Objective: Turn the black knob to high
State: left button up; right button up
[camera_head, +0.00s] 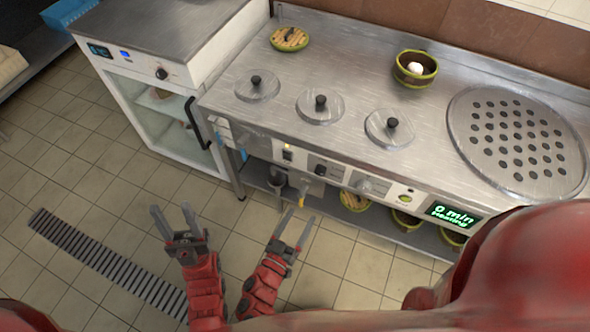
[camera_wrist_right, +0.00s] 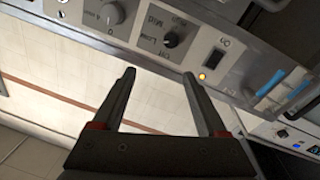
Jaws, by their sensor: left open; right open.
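The black knob (camera_head: 320,170) sits on the front panel of the steel counter, right of a black switch. In the right wrist view the black knob (camera_wrist_right: 172,38) has the labels Mid, Low and Off around it; its exact pointing is too small to tell. My right gripper (camera_head: 302,213) is open and empty, below and in front of the panel and apart from the knob. In the wrist view its two fingers (camera_wrist_right: 159,73) point toward the panel, the knob just beyond them. My left gripper (camera_head: 172,208) is open and empty over the floor, farther left.
A grey knob (camera_head: 364,186), a green button (camera_head: 405,198) and a display (camera_head: 455,214) reading 0 min lie right along the panel. A black switch (camera_wrist_right: 213,58) has an orange light beside it. A white cabinet (camera_head: 165,110) stands left.

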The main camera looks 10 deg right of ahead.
jog(key=a, duration=0.2)
jog(key=b, duration=0.2)
send_near(318, 173)
jog(key=shift+n+y, duration=0.3)
jog(key=x, duration=0.8)
jog(key=shift+w+d+r, duration=0.15)
jog(key=shift+d+r, duration=0.1)
jog(key=shift+d, duration=0.15)
jog(key=shift+c, duration=0.3)
grip_shut()
